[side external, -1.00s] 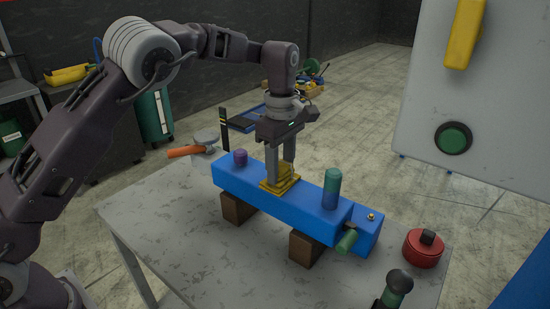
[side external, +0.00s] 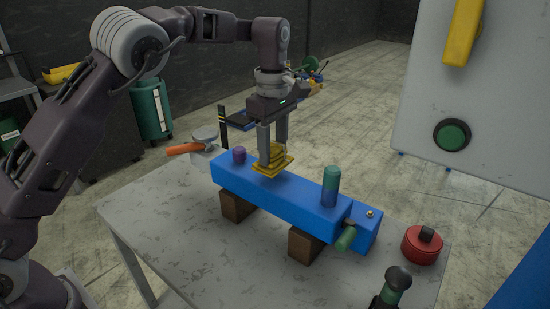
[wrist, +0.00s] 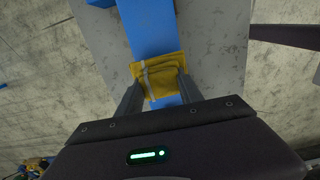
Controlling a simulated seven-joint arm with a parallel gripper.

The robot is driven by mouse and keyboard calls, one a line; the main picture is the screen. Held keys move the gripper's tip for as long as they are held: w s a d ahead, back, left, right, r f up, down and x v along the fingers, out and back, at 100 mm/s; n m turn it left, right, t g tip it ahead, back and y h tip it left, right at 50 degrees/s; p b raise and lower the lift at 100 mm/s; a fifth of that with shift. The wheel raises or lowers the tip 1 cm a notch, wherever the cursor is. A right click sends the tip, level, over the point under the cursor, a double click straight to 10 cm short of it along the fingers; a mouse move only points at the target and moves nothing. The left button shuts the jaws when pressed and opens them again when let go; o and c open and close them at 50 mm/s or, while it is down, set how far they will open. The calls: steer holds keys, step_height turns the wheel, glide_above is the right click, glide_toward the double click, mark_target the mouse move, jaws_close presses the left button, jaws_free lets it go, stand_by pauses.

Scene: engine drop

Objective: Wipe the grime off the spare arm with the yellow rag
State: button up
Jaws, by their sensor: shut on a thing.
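The spare arm (side external: 305,201) is a long blue bar lying across two brown blocks on the table; it also shows in the wrist view (wrist: 150,35). A purple knob stands near its left end and a green-and-blue peg near its right end. My gripper (side external: 272,162) is shut on the folded yellow rag (side external: 271,159), on the bar's left half. The rag also shows between the fingers in the wrist view (wrist: 158,75). It appears at or just above the bar's top; I cannot tell if it touches. I see no clear grime on the visible faces.
The grey table (side external: 165,215) has bare room at the front left. A red round container (side external: 422,245) stands at the right. An orange-handled tool (side external: 187,149) lies at the back left. A grey panel with a green button (side external: 452,135) hangs at the right.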

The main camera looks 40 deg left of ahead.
steer(key=shift+r, duration=2.3)
steer(key=shift+r, duration=0.1)
